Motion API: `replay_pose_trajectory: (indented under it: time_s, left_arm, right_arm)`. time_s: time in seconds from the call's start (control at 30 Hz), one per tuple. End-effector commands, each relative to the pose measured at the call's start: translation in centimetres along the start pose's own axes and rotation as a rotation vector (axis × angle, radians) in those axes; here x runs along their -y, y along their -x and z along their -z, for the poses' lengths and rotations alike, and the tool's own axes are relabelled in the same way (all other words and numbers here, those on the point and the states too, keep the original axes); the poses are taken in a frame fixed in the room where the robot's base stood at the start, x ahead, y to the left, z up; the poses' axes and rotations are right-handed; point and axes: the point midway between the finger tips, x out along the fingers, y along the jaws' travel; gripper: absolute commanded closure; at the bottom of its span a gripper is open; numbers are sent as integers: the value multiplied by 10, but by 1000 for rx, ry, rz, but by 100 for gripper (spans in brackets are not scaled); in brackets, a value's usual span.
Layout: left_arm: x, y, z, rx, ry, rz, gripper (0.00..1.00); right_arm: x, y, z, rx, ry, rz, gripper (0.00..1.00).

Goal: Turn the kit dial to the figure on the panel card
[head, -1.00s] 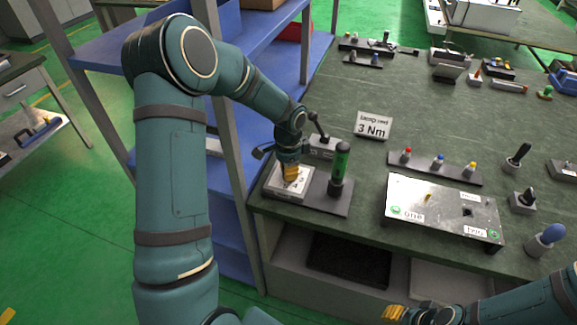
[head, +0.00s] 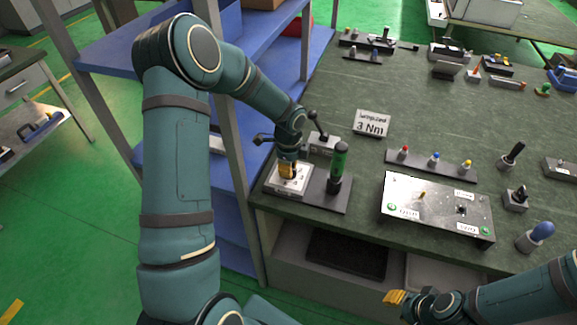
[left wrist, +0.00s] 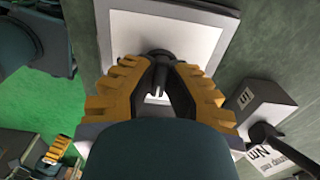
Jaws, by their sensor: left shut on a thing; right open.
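The kit dial is a white square plate (head: 277,188) with a dark knob, on a dark base at the near left of the bench. It also shows in the left wrist view (left wrist: 205,38). My left gripper (head: 288,174) is over the plate, pointing down, its fingers shut on the dark knob (left wrist: 158,58). The fingers and knob hide the dial's setting and most marks. My right gripper (head: 393,297) is open and empty, low in front of the bench.
A green-handled tool (head: 339,160) stands upright right of the dial. A small block with a lever (head: 323,142) is close behind it. A silver panel box (head: 436,207) and a rack with coloured knobs (head: 432,163) are to the right. Blue shelving (head: 232,55) stands left.

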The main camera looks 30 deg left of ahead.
Motion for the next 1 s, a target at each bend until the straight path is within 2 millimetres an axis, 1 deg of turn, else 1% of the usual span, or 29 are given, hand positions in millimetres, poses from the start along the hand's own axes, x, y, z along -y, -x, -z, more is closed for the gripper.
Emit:
replay_pose_trajectory:
  time_s: [0.4, 0.43, 0.47, 0.5, 0.83, 0.93, 1.0]
  left_arm:
    - [-2, -2, 0, 0, -5, -6, 100]
    - [-2, -2, 0, 0, -5, -6, 75]
    - [-2, -2, 0, 0, -5, -6, 64]
    - [-2, -2, 0, 0, -5, -5, 56]
    - [0, 2, 0, 0, -4, -1, 56]
    - [0, 10, 0, 0, -2, 2, 56]
    - [0, 21, 0, 0, -2, 2, 56]
  right_arm:
    - [0, 0, 0, -1, 0, 0, 66]
    - [0, 0, 0, 0, 0, 0, 66]
    - [0, 0, 0, 0, 0, 0, 66]
    - [0, 0, 0, 0, 0, 0, 66]
    - [0, 0, 0, 0, 0, 0, 66]
    - [0, 0, 0, 0, 0, 0, 66]
    - [0, 0, 0, 0, 0, 0, 66]
